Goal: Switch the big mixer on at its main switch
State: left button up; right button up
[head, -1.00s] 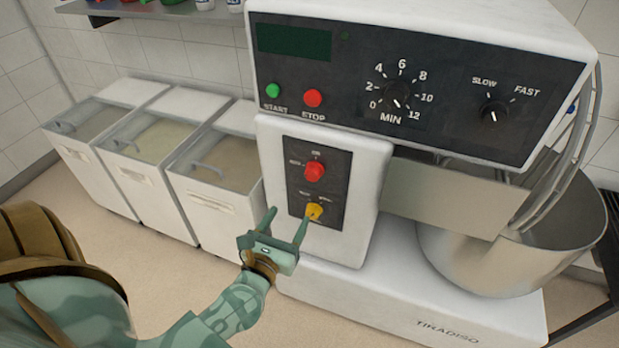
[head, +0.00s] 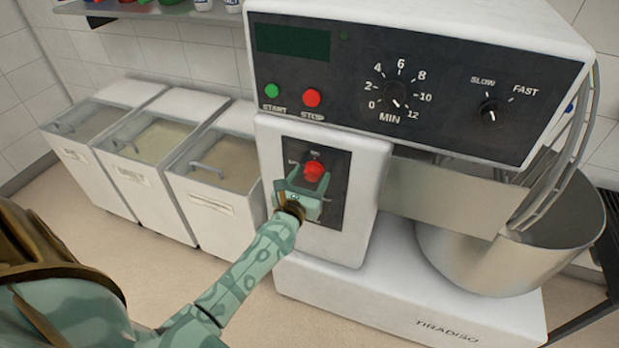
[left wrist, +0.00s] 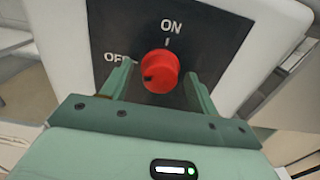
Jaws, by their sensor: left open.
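The big mixer (head: 440,60) is white with a dark control panel. Its main switch, a red round knob (head: 314,169), sits on a dark plate on the mixer's column. In the left wrist view the red knob (left wrist: 158,72) has OFF to its left and ON above it. A dark mark on the knob lies at its lower left, on the OFF side. My left gripper (head: 309,174) is open, with one finger on each side of the knob. I cannot tell whether the fingers touch it. My right gripper is not in view.
Above the plate are a green START button (head: 272,91), a red STOP button (head: 312,98), a minute dial (head: 393,94) and a slow-fast knob (head: 490,112). A steel bowl (head: 520,255) is at the right. White ingredient bins (head: 213,205) stand left of the mixer.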

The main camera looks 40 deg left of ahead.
pick_arm(q)
jog(key=c, duration=1)
jog(key=shift+r+m, duration=0.1)
jog(key=shift+m, duration=0.2)
jog(key=m+p, duration=0.2)
jog(key=m, duration=0.2)
jog(key=shift+r, duration=0.1)
jog(key=m+p, duration=0.2)
jog(key=m, duration=0.2)
jog(key=shift+m, duration=0.4)
jog(key=m+p, duration=0.1)
jog(key=m, duration=0.3)
jog(key=shift+p, duration=0.3)
jog(key=m+p, duration=0.1)
jog(key=m, duration=0.3)
jog(key=shift+m, duration=0.5)
